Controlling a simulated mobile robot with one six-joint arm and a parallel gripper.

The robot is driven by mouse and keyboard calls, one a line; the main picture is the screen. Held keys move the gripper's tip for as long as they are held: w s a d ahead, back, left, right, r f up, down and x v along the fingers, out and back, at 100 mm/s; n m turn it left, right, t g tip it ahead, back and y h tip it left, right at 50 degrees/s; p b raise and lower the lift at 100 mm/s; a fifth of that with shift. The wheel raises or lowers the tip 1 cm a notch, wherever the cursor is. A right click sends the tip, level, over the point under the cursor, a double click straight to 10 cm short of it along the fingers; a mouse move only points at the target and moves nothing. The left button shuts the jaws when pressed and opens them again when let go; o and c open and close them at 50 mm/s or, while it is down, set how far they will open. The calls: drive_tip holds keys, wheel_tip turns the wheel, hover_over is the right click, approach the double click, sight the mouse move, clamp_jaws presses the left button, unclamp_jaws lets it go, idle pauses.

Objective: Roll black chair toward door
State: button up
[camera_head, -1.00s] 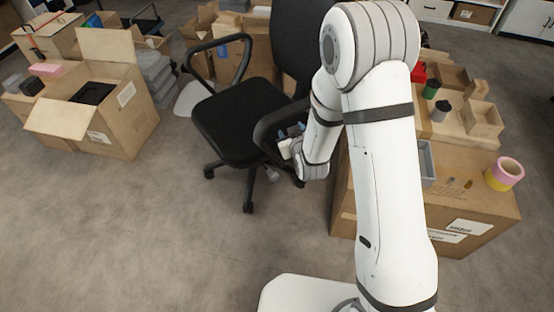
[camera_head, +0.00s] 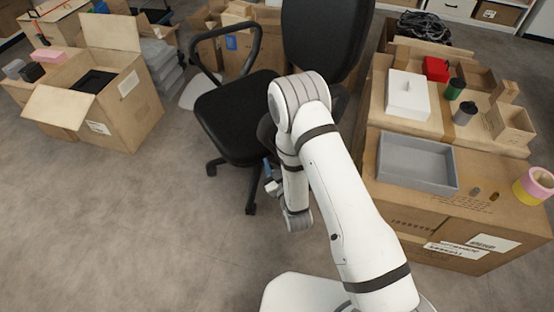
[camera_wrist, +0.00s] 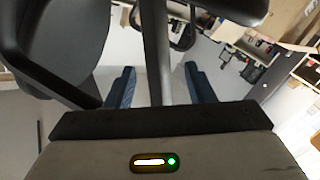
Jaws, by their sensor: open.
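The black office chair (camera_head: 230,115) stands on its wheeled base in the middle of the head view, with its backrest upright at the right and the left armrest visible. My gripper (camera_head: 267,176) is low at the seat's front right side, with blue fingers pointing up in the picture. In the wrist view, the two fingers of my gripper (camera_wrist: 160,78) are apart. A dark upright bar shows between them, and I cannot tell whether they touch it. The black chair (camera_wrist: 75,45) fills the left there. No door is identifiable.
An open carton (camera_head: 135,105) stands at the left. A large carton (camera_head: 410,215) close on the right carries a grey tray (camera_head: 400,180) and a tape roll (camera_head: 533,186). More cartons stand behind the chair. The floor (camera_head: 110,220) at front left is clear.

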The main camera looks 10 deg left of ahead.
drive_tip(key=b+x, duration=0.1)
drive_tip(key=x, duration=0.6)
drive_tip(key=shift+w, duration=0.45)
clamp_jaws()
idle(1.1)
